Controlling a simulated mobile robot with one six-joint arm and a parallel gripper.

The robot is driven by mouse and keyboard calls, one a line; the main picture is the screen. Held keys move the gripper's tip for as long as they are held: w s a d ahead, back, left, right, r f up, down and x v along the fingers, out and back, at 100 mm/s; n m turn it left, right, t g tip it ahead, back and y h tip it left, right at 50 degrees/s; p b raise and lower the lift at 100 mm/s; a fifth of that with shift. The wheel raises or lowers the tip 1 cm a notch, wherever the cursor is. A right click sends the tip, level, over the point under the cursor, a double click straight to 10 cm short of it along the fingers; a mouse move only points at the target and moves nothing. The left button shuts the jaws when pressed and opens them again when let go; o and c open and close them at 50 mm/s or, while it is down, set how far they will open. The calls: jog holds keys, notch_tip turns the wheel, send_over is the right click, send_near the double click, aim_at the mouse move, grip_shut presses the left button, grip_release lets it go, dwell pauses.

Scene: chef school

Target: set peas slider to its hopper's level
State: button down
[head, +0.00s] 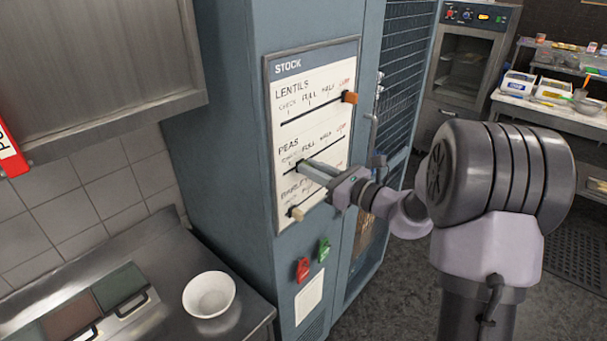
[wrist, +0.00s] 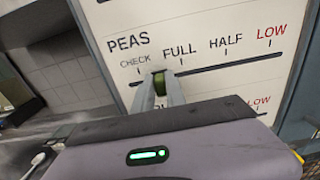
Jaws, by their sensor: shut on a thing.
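The white STOCK board (head: 335,60) is on the side of the blue-grey cabinet. Its rows carry CHECK, FULL, HALF and LOW marks. My gripper (head: 303,166) reaches the PEAS row from the right. In the wrist view, my gripper (wrist: 160,87) is shut on the green peas slider (wrist: 160,80). The slider stands between the CHECK and FULL marks, at the left part of its dark slot (wrist: 235,75). My gripper largely hides the knob in the head view. I cannot make out the peas hopper or its fill level in either view.
The orange lentils slider (head: 349,97) is at LOW. A cream slider (head: 296,213) is at the left of the bottom row. Red (head: 303,269) and green (head: 323,249) fixtures are below the board. A white bowl (head: 209,294) stands on the steel counter at left.

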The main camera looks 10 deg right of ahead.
aim_at(309, 156)
jog(key=w+d, duration=0.2)
jog(key=d, duration=0.1)
jog(key=shift+w+d, duration=0.1)
jog(key=shift+w, duration=0.05)
jog(key=c, duration=1.4)
grip_release()
jog(key=shift+o, duration=0.2)
jog(key=v, duration=1.7)
jog(key=shift+s+b, duration=0.25)
jog(key=shift+b, duration=0.15)
